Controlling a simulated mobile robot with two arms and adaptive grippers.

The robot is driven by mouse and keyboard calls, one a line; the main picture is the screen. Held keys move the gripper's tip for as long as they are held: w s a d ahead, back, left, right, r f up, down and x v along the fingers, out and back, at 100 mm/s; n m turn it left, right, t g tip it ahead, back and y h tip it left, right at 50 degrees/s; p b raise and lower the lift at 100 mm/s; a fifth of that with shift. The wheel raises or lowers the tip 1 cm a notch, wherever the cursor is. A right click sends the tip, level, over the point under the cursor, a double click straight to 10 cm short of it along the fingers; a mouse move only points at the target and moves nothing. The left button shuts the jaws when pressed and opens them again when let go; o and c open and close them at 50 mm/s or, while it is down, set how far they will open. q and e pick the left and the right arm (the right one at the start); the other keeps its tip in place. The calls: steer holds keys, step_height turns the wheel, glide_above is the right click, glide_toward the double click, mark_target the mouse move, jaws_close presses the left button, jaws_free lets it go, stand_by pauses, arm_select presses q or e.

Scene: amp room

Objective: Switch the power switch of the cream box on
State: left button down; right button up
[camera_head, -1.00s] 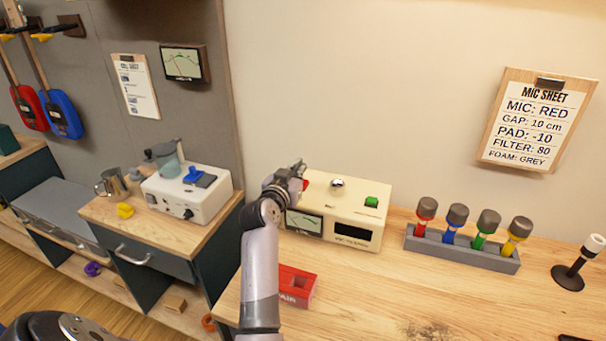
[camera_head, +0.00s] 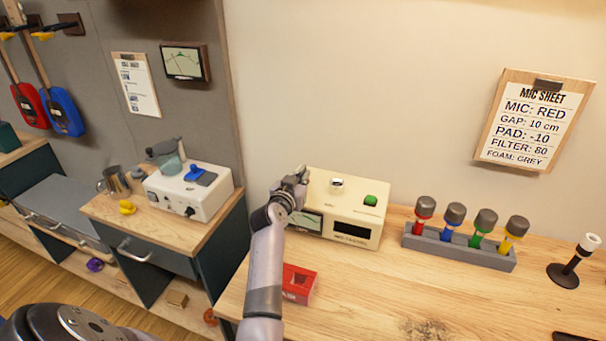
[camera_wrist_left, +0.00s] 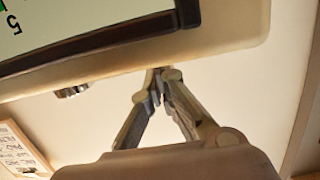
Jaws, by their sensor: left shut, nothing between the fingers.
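The cream box (camera_head: 345,222) stands on the wooden desk against the wall. Its front has a meter (camera_head: 308,222) and a dark window (camera_head: 351,229). On top are a silver knob (camera_head: 337,184) and a green button (camera_head: 370,200). My left gripper (camera_head: 300,174) is shut and empty at the box's left top edge, covering that corner. No power switch can be made out there. In the left wrist view, the gripper's closed tips (camera_wrist_left: 158,76) are at the cream box's edge (camera_wrist_left: 235,22), below the dark meter frame; touching or not, I cannot tell. My right gripper is not in view.
A red block (camera_head: 299,284) lies in front of the box, close to my left arm. A grey rack (camera_head: 460,251) with several coloured microphones stands right of it. A white box (camera_head: 188,194) is on the left cabinet. The desk's front middle is clear.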

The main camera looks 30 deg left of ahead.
arm_select(q)
steer(key=shift+w+r+p, duration=0.1)
steer(key=shift+r+p, duration=0.15)
steer(key=shift+p, duration=0.35)
steer(key=shift+f+g, duration=0.3)
steer(key=shift+g, duration=0.1)
steer(key=shift+f, duration=0.2)
steer(key=shift+w+r+p, duration=0.15)
steer(key=shift+r+p, duration=0.2)
steer(key=shift+r, duration=0.15)
step_height(320, 180, up, 4)
steer(key=p, duration=0.3)
steer(key=shift+a+f, duration=0.1)
steer(key=shift+f, duration=0.1)
steer(key=r+b+v, duration=0.1)
steer(key=b+v, duration=0.1)
steer(key=v, duration=0.7)
steer(key=shift+s+b, duration=0.25)
steer(key=shift+b, duration=0.1)
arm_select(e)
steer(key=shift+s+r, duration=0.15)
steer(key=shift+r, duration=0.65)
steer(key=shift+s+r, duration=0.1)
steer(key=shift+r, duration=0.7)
